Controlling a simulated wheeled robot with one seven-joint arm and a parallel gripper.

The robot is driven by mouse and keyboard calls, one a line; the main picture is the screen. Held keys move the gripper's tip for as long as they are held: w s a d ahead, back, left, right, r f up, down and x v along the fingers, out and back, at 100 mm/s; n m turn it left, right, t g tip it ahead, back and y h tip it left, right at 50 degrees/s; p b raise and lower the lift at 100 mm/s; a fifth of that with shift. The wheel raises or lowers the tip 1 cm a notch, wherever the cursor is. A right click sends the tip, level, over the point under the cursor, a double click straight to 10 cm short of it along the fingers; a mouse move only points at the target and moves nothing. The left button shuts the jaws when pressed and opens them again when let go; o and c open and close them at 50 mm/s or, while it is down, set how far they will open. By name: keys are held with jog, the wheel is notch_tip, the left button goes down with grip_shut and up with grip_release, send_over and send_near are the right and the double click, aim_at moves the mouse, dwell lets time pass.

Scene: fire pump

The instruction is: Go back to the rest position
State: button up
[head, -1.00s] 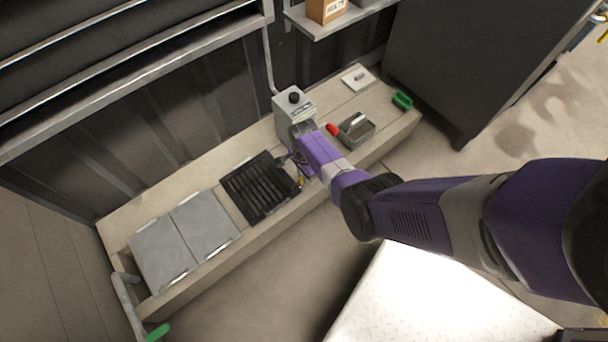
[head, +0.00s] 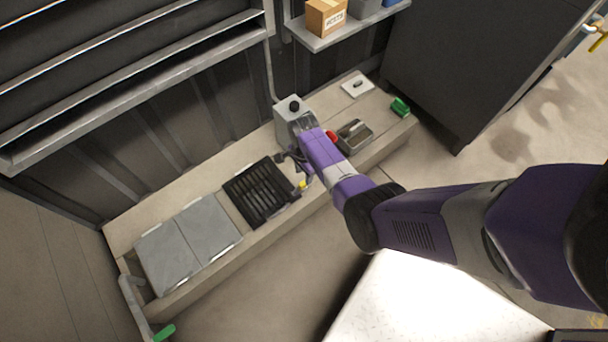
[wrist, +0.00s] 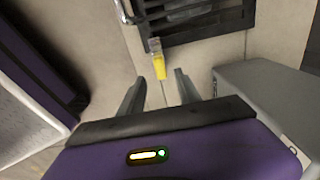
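My gripper (head: 294,166) hangs over the bench, between the grey box with a black knob (head: 289,116) and the black grate (head: 260,192). In the wrist view my gripper (wrist: 160,77) shows two fingers spread apart with nothing held between them. A small yellow-tipped piece (wrist: 159,66) lies just beyond the fingertips, beside the grate. It also shows in the head view. My arm reaches in from the right, well out from my body.
The bench (head: 160,212) carries two grey plates (head: 207,228), a grey tray (head: 356,136), a red-ended item (head: 332,137) partly behind my arm, and a green item (head: 400,106). A shelf with a cardboard box (head: 326,17) is above. A dark cabinet (head: 470,60) stands right. Floor in front is open.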

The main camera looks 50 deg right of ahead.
jog(key=shift+r, duration=0.9)
jog(key=shift+f, duration=0.1)
